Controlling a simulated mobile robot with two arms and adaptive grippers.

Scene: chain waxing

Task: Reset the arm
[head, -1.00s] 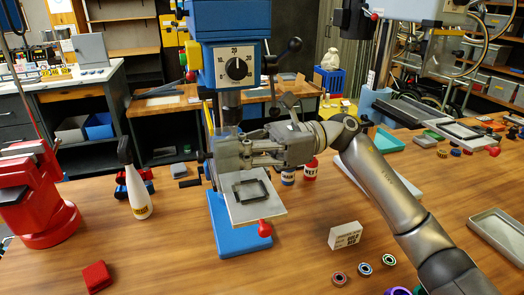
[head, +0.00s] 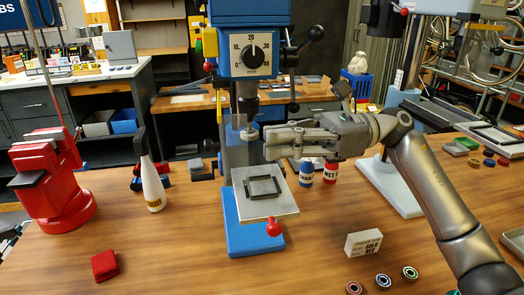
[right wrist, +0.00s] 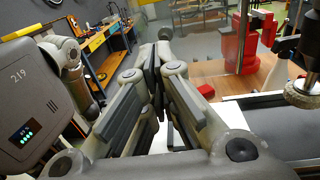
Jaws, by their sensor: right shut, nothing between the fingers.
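My right gripper (head: 268,144) is shut and empty in the head view. Its arm comes in from the right. It hangs above the grey work plate (head: 283,211) of the blue drill press (head: 245,238), right of the press column. A black square frame (head: 262,187) lies on that plate, below the gripper and apart from it. In the right wrist view the closed fingers (right wrist: 155,72) meet with nothing between them. My left gripper is not in view.
A white bottle (head: 153,190) and red vise (head: 50,185) stand at left. A red block (head: 105,265) lies in front. A white box (head: 363,243) and small rings (head: 383,281) lie right. The front middle is clear.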

